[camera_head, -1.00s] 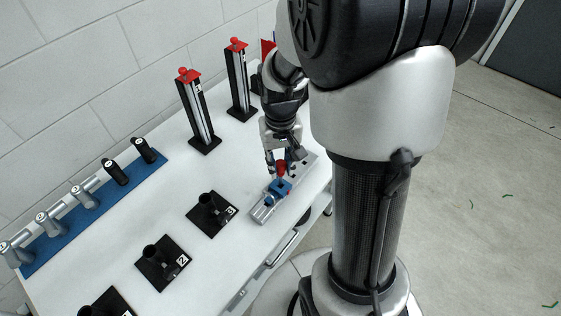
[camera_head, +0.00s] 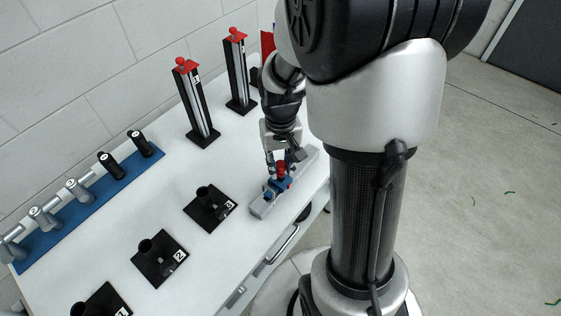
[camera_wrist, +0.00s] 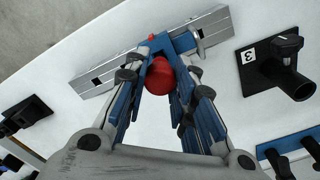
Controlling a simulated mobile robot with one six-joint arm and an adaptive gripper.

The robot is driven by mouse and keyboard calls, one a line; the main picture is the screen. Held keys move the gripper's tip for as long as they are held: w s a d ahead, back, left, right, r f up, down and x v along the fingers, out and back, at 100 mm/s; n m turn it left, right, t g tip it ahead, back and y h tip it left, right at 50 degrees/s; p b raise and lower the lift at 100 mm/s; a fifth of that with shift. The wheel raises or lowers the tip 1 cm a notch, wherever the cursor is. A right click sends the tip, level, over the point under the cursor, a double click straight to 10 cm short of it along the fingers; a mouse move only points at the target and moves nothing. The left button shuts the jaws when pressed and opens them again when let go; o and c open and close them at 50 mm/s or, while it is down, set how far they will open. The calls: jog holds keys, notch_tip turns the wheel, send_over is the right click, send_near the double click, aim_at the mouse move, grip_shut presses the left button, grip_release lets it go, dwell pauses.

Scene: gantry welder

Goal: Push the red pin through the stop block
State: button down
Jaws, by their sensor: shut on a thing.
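The red pin (camera_head: 281,168) is at the blue stop block (camera_head: 284,184), which sits on a grey metal rail (camera_head: 262,207) near the table's front edge. My gripper (camera_head: 279,165) is shut on the red pin, its fingers on either side of it. In the wrist view the round red pin head (camera_wrist: 160,78) sits between the blue-padded fingers, close to the stop block (camera_wrist: 184,42). A small red spot shows beside the block, and I cannot tell whether it belongs to the pin. How deep the pin is in the block is hidden.
Black numbered bases (camera_head: 210,208) stand left of the rail on the white table (camera_head: 215,255). Two tall posts with red tops (camera_head: 203,118) stand behind. A blue strip (camera_head: 85,208) with several handles lies at the far left. Table around the rail is mostly clear.

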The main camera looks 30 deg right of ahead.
jog(key=shift+f+b, duration=0.7)
jog(key=shift+f, duration=0.4)
jog(key=c, duration=1.3)
grip_release()
notch_tip(320, 180, up, 11)
jog(key=shift+r, duration=0.1)
jog(key=shift+a+r, duration=0.1)
jog(key=shift+r, duration=0.4)
jog(key=s+a+r+n+t, duration=0.1)
jog(key=s+a+r, duration=0.1)
jog(key=s+a, duration=0.1)
jog(key=s+a+r+n+t, duration=0.1)
jog(key=s+a+r+t, duration=0.1)
jog(key=s+a, duration=0.2)
jog(key=s+a+r+n+t, duration=0.1)
jog(key=s+a+r, duration=0.1)
jog(key=s, duration=0.4)
jog(key=shift+s+a+r+n+t, duration=0.1)
jog(key=shift+s+a+n+t, duration=0.1)
jog(key=shift+a, duration=0.2)
jog(key=shift+s+a+n+t, duration=0.1)
jog(key=shift+a+n, duration=0.1)
jog(key=shift+a, duration=0.15)
